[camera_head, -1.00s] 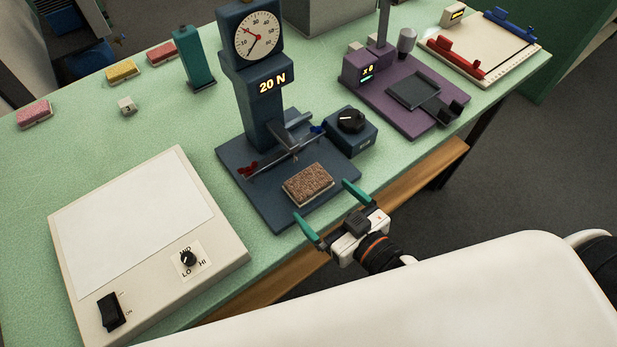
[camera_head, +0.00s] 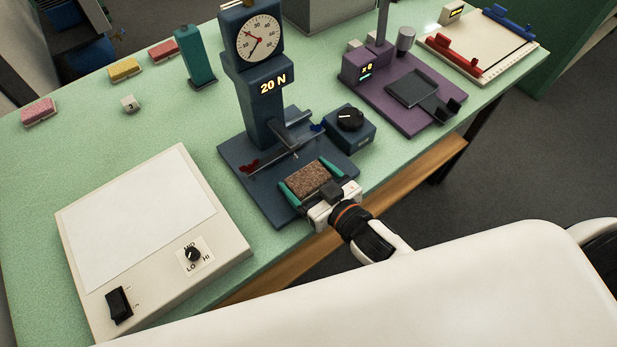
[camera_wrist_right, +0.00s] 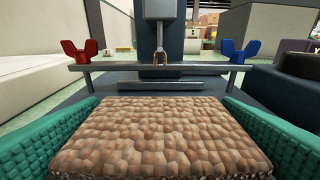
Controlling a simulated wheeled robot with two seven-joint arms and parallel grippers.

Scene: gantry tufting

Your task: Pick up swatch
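A brown tufted swatch (camera_head: 309,180) lies on the dark blue base of the pull tester (camera_head: 262,190), in front of its clamp bar. My right gripper (camera_head: 309,184) has its green fingers on either side of the swatch. In the right wrist view the swatch (camera_wrist_right: 160,138) fills the space between the two green fingers (camera_wrist_right: 160,140). The left finger looks very near or against its edge; contact on either side is not certain. The swatch appears to rest on the base. My left gripper is not in view.
The tester's column with dial (camera_head: 258,38) and "20 N" display stands just behind. A knob box (camera_head: 349,128) is at its right. A white panel box (camera_head: 150,235) lies left. Pink (camera_head: 38,111), yellow (camera_head: 125,69) and red swatches (camera_head: 163,50) lie at the back left.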

